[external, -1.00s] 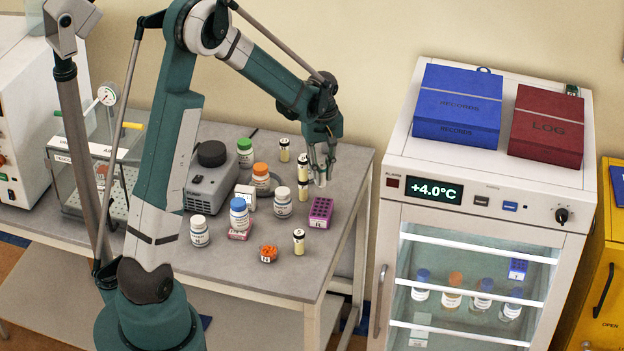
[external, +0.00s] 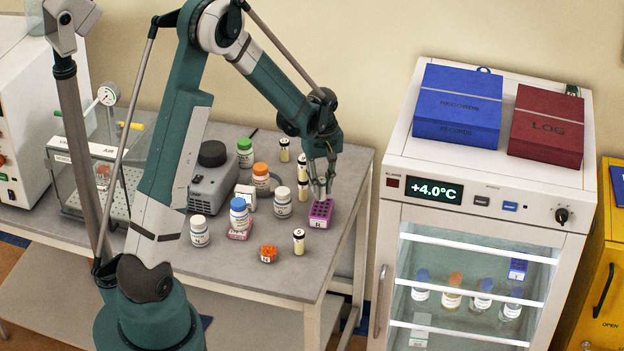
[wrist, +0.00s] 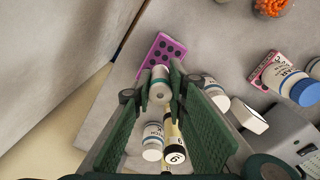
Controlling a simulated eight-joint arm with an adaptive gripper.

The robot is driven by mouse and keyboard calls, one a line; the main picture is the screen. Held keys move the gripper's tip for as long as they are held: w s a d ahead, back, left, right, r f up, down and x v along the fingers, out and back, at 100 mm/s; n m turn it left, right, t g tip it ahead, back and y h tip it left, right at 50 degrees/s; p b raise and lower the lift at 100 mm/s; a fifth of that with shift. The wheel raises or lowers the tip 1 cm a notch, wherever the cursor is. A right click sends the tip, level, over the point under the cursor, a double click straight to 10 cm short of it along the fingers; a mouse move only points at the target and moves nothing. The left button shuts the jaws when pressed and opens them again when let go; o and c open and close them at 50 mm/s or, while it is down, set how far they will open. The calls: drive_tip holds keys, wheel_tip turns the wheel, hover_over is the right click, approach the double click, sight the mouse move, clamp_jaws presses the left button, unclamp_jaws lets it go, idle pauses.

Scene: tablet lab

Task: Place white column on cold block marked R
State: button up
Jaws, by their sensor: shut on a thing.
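My gripper (external: 320,188) is shut on a small white column, which shows between the fingers in the wrist view (wrist: 160,84). The column has a grey-green band and its round end faces the wrist camera. A purple cold block (external: 321,213) with rows of dark holes stands near the right end of the bench. Its front label is too small to read surely. In the wrist view the block (wrist: 162,52) lies just beyond the column. The fingertips are at or just above the block's back edge in the external view; I cannot tell whether the column touches it.
Several cream, black-capped vials stand about, one at the front (external: 299,241). A white bottle (external: 283,203) stands left of the gripper. A blue-capped bottle (external: 239,215) stands on a pink block (external: 240,233). Orange pieces (external: 268,253) sit nearby. A fridge (external: 480,215) stands to the right.

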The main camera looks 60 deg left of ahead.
sight(321, 179)
drive_tip(key=shift+f, duration=1.6)
drive_tip(key=shift+f, duration=0.15)
drive_tip(key=o, duration=0.8)
drive_tip(key=shift+o, duration=0.4)
drive_tip(key=shift+r+b, duration=0.3)
drive_tip(key=shift+r, duration=5.9)
